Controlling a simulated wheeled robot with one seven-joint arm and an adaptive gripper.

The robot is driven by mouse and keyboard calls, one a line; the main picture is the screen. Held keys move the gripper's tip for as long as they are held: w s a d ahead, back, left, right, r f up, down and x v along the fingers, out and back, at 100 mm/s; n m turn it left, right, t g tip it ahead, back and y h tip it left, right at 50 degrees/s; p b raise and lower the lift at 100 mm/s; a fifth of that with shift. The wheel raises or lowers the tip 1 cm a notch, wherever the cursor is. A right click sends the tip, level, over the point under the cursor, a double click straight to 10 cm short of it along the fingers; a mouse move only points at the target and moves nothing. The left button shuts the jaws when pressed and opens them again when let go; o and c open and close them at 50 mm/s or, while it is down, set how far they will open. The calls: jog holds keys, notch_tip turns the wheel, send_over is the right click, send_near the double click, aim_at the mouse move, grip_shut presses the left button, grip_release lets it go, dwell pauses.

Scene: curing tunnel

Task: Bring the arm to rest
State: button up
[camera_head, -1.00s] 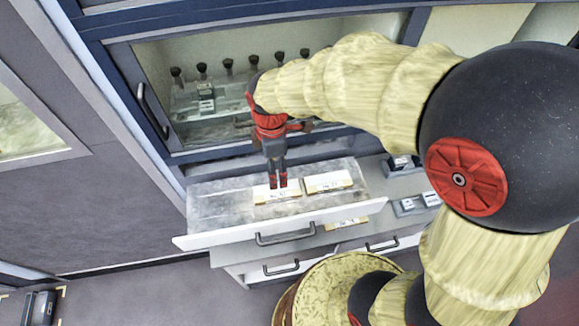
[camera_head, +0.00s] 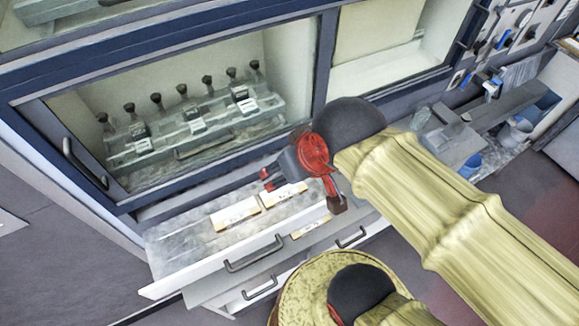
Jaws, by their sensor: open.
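My gripper (camera_head: 268,179) is red and dark grey. It is raised above the right part of an open drawer and points to the left. Its jaws are open and I see nothing between them. My arm comes in from the right, clad in a pale yellow sleeve. The open drawer (camera_head: 168,268) has a pale, mottled inside. Two labelled cream blocks lie in it: one on the left (camera_head: 235,215) and one on the right (camera_head: 292,190), which my gripper partly covers.
Behind the drawer, a glazed cabinet (camera_head: 70,165) holds a stepped rack (camera_head: 195,142) with several dark-topped pieces. A bench with blue containers (camera_head: 472,160) stands at the right. Open floor (camera_head: 50,255) is at the left.

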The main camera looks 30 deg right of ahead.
notch_tip(320, 180, down, 11)
jog(key=b, duration=1)
jog(key=shift+r+b, duration=0.15)
jog(key=shift+b, duration=0.25)
jog(key=shift+c, duration=0.4)
